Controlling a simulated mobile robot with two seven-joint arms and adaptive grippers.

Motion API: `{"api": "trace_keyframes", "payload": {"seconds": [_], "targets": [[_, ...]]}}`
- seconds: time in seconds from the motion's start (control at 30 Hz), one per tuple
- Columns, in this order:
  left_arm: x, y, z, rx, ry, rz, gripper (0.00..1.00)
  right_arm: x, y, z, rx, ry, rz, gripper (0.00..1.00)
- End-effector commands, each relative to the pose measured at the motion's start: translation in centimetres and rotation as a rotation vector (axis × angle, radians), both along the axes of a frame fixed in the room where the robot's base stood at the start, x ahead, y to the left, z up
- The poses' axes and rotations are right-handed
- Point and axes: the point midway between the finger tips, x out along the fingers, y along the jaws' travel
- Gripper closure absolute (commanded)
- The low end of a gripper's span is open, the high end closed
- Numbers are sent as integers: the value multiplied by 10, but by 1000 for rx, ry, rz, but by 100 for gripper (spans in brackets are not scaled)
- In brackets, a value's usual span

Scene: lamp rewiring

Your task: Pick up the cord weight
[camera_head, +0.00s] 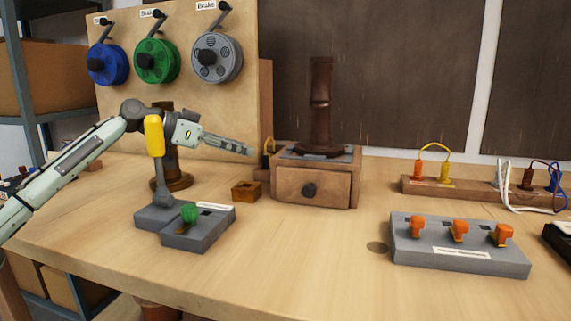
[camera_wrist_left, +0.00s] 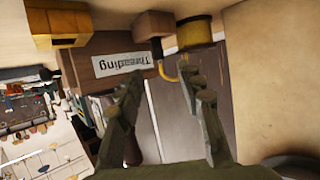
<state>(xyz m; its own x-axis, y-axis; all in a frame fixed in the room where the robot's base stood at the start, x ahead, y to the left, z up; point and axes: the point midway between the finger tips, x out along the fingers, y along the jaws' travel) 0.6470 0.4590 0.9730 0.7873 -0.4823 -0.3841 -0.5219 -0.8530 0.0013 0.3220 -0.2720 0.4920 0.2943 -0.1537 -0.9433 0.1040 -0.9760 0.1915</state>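A brass cylinder with a hook (camera_wrist_left: 193,31), which looks like the cord weight, shows upside down in the left wrist view. It stands beside a wooden block labelled "Threading" (camera_wrist_left: 110,64). In the head view, the hooked piece (camera_head: 268,147) is small and partly hidden, between the board and the drawer box. My left gripper (camera_head: 250,151) points right, just left of that piece and above the table. Its fingers (camera_wrist_left: 163,88) are apart with nothing between them. My right gripper is not in view.
A small brass box (camera_head: 246,191) sits in front of the block. The drawer box (camera_head: 313,186) with a dark wooden post stands close on the right. A grey fixture with a green knob (camera_head: 190,213) is below my arm. The front middle table is clear.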

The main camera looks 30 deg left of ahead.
Motion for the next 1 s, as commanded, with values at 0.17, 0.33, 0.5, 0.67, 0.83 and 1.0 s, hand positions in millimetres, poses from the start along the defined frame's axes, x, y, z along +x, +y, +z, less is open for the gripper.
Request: {"api": "trace_keyframes", "payload": {"seconds": [0.17, 0.33, 0.5, 0.67, 0.83, 1.0], "targets": [[7, -4, -1, -1, -2, 0, 63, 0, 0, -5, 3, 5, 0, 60], [22, -14, -10, -1, -1, -1, 63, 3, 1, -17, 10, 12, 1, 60], [38, -24, -23, -1, -1, -1, 63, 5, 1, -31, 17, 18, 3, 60], [54, -34, -33, -2, -1, 0, 63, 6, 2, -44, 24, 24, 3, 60], [59, -36, -37, 0, 0, 1, 63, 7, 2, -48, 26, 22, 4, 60], [58, -36, -38, 1, 1, 1, 66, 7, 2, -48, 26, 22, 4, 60]]}}
